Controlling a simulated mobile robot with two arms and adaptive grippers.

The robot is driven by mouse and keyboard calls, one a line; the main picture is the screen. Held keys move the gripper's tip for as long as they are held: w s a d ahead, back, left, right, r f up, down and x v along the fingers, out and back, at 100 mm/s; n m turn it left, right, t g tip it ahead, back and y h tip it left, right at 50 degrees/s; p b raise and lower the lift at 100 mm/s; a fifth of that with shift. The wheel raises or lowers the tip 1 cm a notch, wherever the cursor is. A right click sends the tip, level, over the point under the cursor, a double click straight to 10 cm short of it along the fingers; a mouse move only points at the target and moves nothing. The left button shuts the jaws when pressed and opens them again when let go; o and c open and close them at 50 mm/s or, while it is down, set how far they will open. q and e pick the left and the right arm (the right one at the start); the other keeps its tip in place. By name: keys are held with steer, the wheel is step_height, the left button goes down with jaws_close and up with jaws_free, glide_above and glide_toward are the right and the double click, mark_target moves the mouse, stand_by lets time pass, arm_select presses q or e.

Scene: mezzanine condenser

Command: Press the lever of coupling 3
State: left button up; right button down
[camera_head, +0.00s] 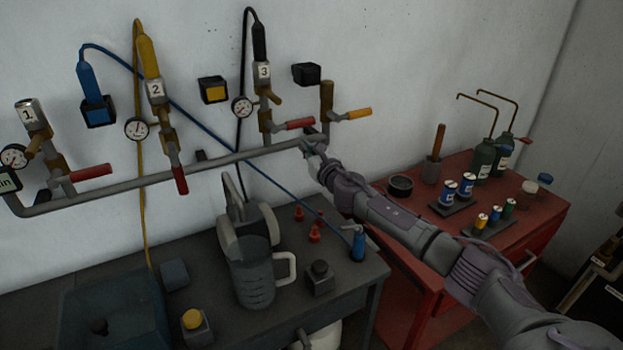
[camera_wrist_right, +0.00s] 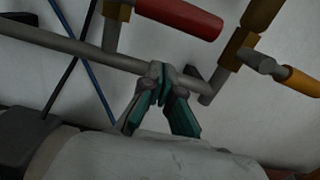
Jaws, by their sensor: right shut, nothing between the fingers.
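Coupling 3, with its number plate (camera_head: 264,71), is on the wall at upper middle, with a black hose plug (camera_head: 259,42) on top. A short brass lever (camera_head: 275,97) sticks out below the plate. Below that is a red-handled valve (camera_head: 300,123); a red handle also shows at the top of the right wrist view (camera_wrist_right: 180,18). My right gripper (camera_head: 309,146) is shut and empty, below and right of coupling 3, close to the grey pipe (camera_head: 240,157). In the right wrist view its fingertips (camera_wrist_right: 164,75) overlap the pipe; I cannot tell whether they touch it. My left gripper is out of view.
Couplings 2 (camera_head: 156,90) and 1 (camera_head: 28,114) are further left on the pipe. A yellow-handled valve (camera_head: 358,114) is at the pipe's right end. Below stand a dark bench with a jug (camera_head: 252,275) and a red cabinet (camera_head: 425,285) with bottles and cans.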

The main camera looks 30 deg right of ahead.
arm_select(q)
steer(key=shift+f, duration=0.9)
arm_select(e)
steer(key=s+f, duration=0.1)
steer(key=s, duration=0.9)
steer(key=shift+s+d, duration=0.1)
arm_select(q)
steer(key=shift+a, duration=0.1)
